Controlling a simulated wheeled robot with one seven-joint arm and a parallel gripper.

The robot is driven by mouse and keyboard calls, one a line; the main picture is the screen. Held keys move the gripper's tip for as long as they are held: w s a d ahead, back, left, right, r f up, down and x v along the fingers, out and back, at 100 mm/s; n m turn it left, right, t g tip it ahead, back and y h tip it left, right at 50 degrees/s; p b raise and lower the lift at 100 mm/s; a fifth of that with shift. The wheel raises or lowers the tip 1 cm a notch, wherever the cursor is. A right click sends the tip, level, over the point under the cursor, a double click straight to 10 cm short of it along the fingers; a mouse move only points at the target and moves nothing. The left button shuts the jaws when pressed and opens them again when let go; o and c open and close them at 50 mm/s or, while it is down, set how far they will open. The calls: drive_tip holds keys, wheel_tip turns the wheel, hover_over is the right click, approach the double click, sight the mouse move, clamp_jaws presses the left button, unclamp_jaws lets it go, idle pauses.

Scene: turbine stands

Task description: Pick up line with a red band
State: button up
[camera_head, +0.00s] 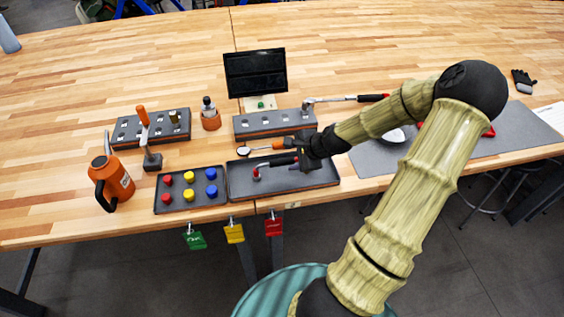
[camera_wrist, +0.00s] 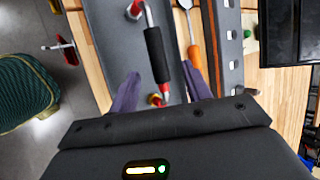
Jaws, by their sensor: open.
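The line with a red band is a silver tube with a black sleeve (camera_wrist: 157,55), a red band near the sleeve and red-ringed ends. It stands over the dark grey tray (camera_head: 325,184). In the head view its black sleeve (camera_head: 283,159) runs left of my gripper, and one red-based end shows on the tray. My gripper (camera_head: 304,166) is over the right part of the tray. In the wrist view the two fingers of my gripper (camera_wrist: 160,92) are spread on either side of the line, with visible gaps. The line's near end, yellow and red, is partly hidden by the gripper body.
A round mirror tool with an orange handle (camera_wrist: 193,54) lies beside the line. A slotted grey rack (camera_head: 275,124) and a black screen (camera_head: 255,73) stand behind. Left are a tray of coloured knobs (camera_head: 190,190) and an orange jug (camera_head: 112,182). Coloured tags hang off the front edge.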

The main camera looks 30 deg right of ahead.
sight(283, 162)
drive_tip(key=shift+x, duration=1.75)
drive_tip(key=shift+w+a+f+p, duration=0.25)
drive_tip(key=shift+f+p, duration=0.05)
drive_tip(key=shift+p, duration=0.1)
drive_tip(key=p+x, duration=0.1)
drive_tip(key=x, duration=0.3)
drive_tip(key=shift+f, duration=0.2)
clamp_jaws()
